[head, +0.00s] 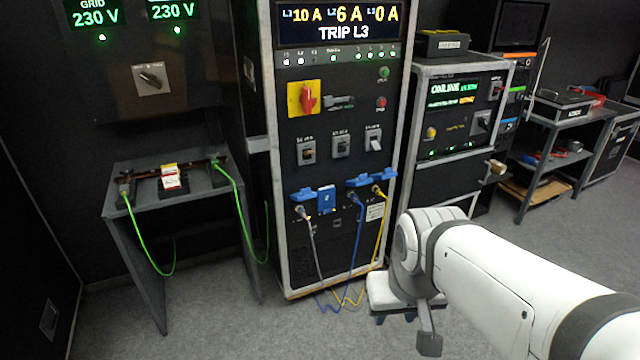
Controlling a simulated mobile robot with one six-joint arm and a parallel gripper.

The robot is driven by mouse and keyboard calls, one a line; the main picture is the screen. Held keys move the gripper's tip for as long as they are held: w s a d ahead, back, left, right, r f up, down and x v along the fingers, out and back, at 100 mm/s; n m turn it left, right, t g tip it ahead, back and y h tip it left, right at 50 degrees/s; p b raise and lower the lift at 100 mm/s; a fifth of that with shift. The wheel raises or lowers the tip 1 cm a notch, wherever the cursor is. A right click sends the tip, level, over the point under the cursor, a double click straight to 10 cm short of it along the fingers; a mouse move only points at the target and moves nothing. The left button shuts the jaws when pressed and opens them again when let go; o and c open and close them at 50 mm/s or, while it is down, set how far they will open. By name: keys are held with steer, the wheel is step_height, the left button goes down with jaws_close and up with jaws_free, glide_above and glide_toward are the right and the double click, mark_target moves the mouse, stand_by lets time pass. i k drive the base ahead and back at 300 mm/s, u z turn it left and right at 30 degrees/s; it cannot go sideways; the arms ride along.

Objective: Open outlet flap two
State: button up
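Outlet flap two (326,199) is the second blue flap from the left in the outlet row on the tall central cabinet (285,240). It hangs flat over its outlet and looks shut. The first flap (302,194) and the two flaps to the right, the third (358,181) and fourth (383,177), are raised over plugged outlets. Grey, blue and yellow cables hang from these. My gripper (392,318) is low, in front of the cabinet's lower right, apart from the flaps. Its fingers are mostly hidden, so I cannot see whether it is open.
The cables (352,245) loop down to the floor below the outlets. The cabinet display (338,23) reads TRIP L3. A grey side table (185,205) with green cables stands left. Another rack (458,110) stands right. Grey floor is clear in front.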

mark_target(326, 196)
steer(key=i, duration=0.95)
steer(key=u, duration=0.05)
